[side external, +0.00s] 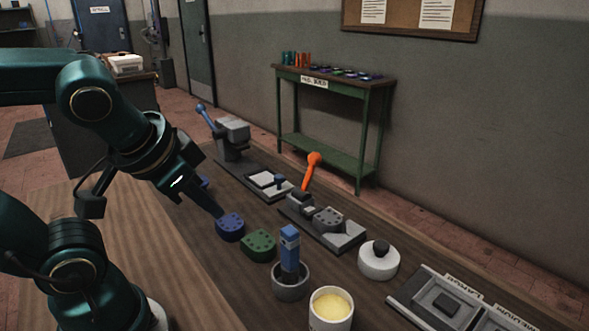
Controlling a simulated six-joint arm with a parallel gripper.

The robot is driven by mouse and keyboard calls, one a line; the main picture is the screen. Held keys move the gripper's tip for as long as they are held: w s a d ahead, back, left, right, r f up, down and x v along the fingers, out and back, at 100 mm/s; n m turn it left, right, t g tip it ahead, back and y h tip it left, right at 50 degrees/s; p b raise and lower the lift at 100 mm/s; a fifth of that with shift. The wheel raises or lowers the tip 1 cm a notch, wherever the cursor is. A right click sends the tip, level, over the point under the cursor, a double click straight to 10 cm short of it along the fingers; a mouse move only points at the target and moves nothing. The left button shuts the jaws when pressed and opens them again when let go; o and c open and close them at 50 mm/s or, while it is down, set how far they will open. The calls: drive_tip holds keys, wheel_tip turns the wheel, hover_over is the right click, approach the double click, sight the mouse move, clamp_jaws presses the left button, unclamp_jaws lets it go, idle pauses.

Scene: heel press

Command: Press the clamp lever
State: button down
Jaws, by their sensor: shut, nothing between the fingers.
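An orange lever (311,172) with a round knob stands up, slightly tilted, on a grey clamp fixture (345,238) in the side external view. A grey heel-shaped block with dark holes (328,217) sits on that fixture. A second lever, blue (206,116), rises from a grey press (233,136) farther back. My gripper (219,212) is shut and empty, pointing down to the right. Its tip is at the blue heel block (230,228), left of the orange lever and apart from it. I cannot tell whether the tip touches the block.
A green heel block (258,247) lies beside the blue one. A grey cup (291,284) with a blue-handled tool, a pot of yellow paste (331,309) and a white knobbed container (379,263) stand nearer the camera. A labelled tray (408,300) lies at the right.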

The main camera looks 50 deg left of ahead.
sight(310, 174)
drive_tip(key=w+a+r+m+t+y, duration=0.1)
drive_tip(key=w+a+m+y, duration=0.25)
drive_tip(key=w, duration=0.55)
drive_tip(key=w+a+r+m+t+y, duration=0.15)
drive_tip(key=w+a+y, duration=0.3)
drive_tip(key=w, duration=0.45)
drive_tip(key=w+d+f+m, duration=0.2)
drive_tip(key=f, duration=0.1)
drive_tip(key=w+d+f+m+t, duration=0.1)
drive_tip(key=w+d+f+m, duration=0.1)
drive_tip(key=w+f+m, duration=0.1)
drive_tip(key=w+d+f+m+t, duration=0.1)
drive_tip(key=w+d+f+m, duration=0.1)
drive_tip(key=w+f, duration=0.1)
drive_tip(key=shift+w+f+h, duration=0.2)
drive_tip(key=shift+f+h, duration=0.2)
drive_tip(key=shift+f, duration=0.15)
drive_tip(key=shift+s+d+f+m, duration=0.1)
drive_tip(key=shift+d+f+m, duration=0.1)
drive_tip(key=shift+f+m, duration=0.25)
drive_tip(key=shift+a, duration=0.1)
